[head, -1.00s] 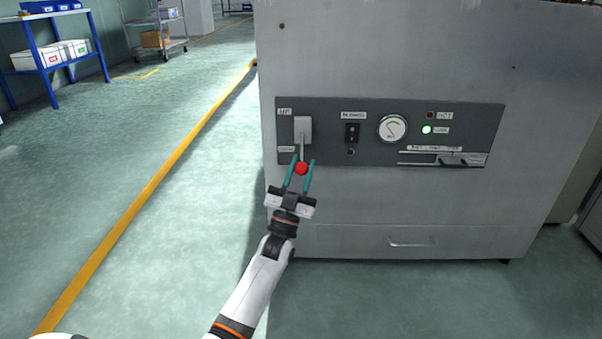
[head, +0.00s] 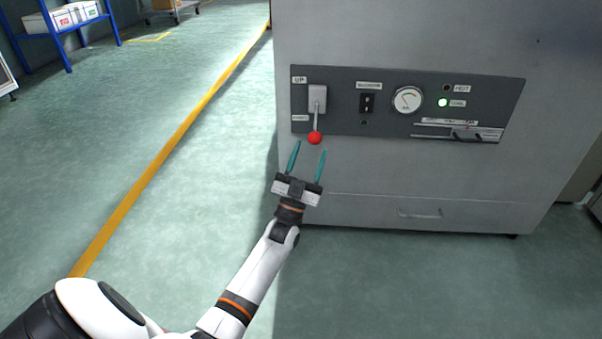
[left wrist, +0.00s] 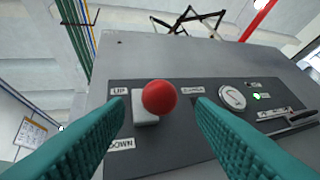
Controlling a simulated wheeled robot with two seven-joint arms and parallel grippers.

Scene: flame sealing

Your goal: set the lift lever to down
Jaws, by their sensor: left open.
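The lift lever is a thin metal rod with a red ball knob (head: 315,138) on a light grey mount (head: 317,98). It sits at the left end of the dark control panel (head: 345,124), and the rod hangs downward toward the lower label. My left gripper (head: 307,148) is open and empty, just below and in front of the knob, apart from it. In the left wrist view, the red knob (left wrist: 159,97) shows between the two teal fingers, with the UP label (left wrist: 119,91) and DOWN label (left wrist: 121,144) beside the mount. My right gripper is not in view.
The panel also holds a black rocker switch (head: 367,103), a round gauge (head: 408,100), a lit green lamp (head: 443,102) and a dark handle (head: 467,135). A drawer handle (head: 420,214) sits lower on the grey cabinet. Open floor lies to the left.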

